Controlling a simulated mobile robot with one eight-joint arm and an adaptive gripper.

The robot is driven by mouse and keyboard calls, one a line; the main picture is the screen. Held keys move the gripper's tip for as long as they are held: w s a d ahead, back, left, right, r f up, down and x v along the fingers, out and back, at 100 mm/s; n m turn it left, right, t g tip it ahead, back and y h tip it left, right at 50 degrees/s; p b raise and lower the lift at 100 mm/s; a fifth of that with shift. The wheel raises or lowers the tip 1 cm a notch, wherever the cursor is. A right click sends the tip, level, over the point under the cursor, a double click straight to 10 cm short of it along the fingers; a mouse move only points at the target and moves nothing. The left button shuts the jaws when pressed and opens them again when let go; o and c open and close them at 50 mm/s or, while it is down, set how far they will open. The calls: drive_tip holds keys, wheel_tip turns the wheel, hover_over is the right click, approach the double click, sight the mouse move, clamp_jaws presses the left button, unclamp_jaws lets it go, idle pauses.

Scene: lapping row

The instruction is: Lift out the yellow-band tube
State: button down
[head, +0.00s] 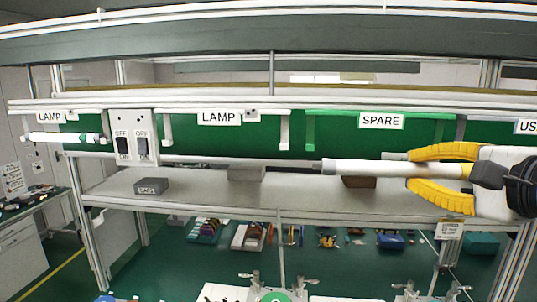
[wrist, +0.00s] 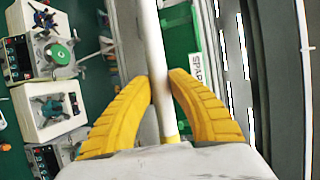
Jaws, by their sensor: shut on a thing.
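My gripper (head: 412,178) has its two yellow fingers closed around a white tube (head: 375,168) near the tube's right end. The tube lies roughly level and reaches left to a dark end cap. A small yellow patch shows on it beside the gripper; I cannot tell for sure that it is the band. The tube shows below the SPARE holder's green brackets (head: 310,133), apart from the left one. In the wrist view my gripper (wrist: 162,82) has the tube (wrist: 158,50) running between its fingers, and the gripped part is partly hidden.
The middle LAMP holder (head: 286,132) has white brackets and no tube. A green-banded tube (head: 66,138) is in the left LAMP holder. Grey (head: 151,186) and brown (head: 359,181) blocks sit on the shelf (head: 205,192) below.

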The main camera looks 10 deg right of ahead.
sight(412, 176)
drive_tip(key=shift+s+a+p, duration=0.25)
drive_tip(key=shift+s+a, duration=0.05)
drive_tip(key=shift+s, duration=0.65)
drive_tip(key=shift+s+a+p, duration=0.2)
drive_tip(key=shift+s+a, duration=0.1)
drive_tip(key=shift+s, duration=0.6)
